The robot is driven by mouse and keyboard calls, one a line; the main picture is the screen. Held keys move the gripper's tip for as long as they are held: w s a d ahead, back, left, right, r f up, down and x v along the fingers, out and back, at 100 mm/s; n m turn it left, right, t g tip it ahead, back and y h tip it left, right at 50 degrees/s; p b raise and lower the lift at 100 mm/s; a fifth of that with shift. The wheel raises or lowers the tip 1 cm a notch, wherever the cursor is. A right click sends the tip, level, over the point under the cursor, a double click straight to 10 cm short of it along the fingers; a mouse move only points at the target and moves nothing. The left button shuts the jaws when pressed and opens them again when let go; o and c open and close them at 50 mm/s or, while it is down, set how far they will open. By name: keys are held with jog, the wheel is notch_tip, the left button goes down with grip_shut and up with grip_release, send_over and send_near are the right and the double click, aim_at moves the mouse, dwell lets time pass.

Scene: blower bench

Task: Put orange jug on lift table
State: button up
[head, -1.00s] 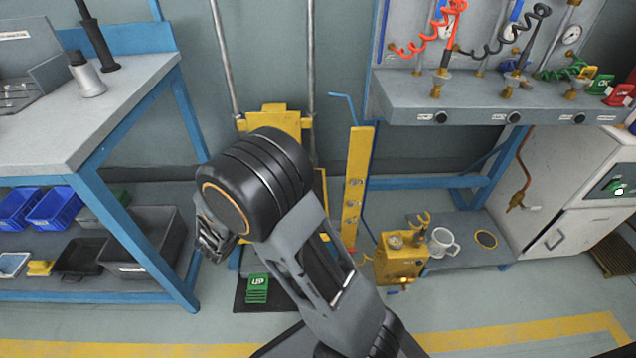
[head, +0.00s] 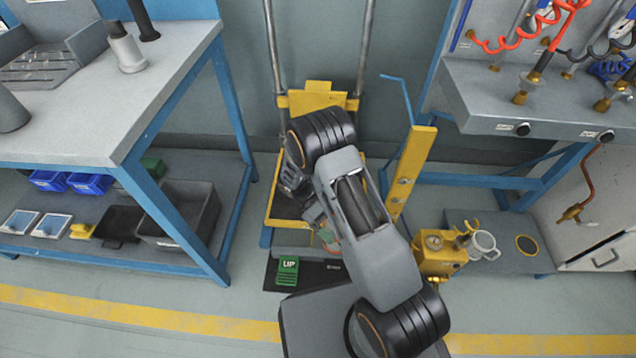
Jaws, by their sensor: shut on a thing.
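The yellow lift table (head: 318,100) stands against the back wall between two upright rails, with a green UP pedal (head: 288,268) on the dark mat at its foot. My gripper (head: 312,212) is over the lift's lower front, largely hidden behind my own arm. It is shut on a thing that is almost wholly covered. A small reddish-orange patch (head: 328,238) just below the gripper looks like part of the orange jug. I cannot tell whether it touches the lift.
A grey bench with blue legs (head: 150,120) stands left, with bins on its lower shelf. A yellow post (head: 412,170) is close right of the arm. A yellow pump box (head: 438,255) and a white mug (head: 484,245) are at right. Floor in front is clear.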

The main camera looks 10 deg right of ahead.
jog(key=w+a+m+t+y+p, duration=0.25)
jog(key=w+a+m+y, duration=0.3)
jog(key=m+y, duration=0.45)
jog(key=w+a+m+t+y+p, duration=0.1)
jog(key=w+a+m+t+y, duration=0.25)
jog(key=a+m+y, duration=0.45)
jog(key=w+d+r+m+t+h+p, duration=0.2)
jog(key=w+d+m+t+h, duration=0.2)
jog(key=w+d+m+t, duration=1.2)
notch_tip(320, 180, down, 10)
jog(key=w+a+m+t+b, duration=0.1)
jog(key=w+m+b, duration=0.1)
jog(key=m+b, duration=0.1)
jog(key=shift+w+f+m, duration=0.2)
jog(key=shift+m, duration=0.2)
jog(key=shift+a+f+b, duration=0.1)
jog(key=shift+b, duration=0.25)
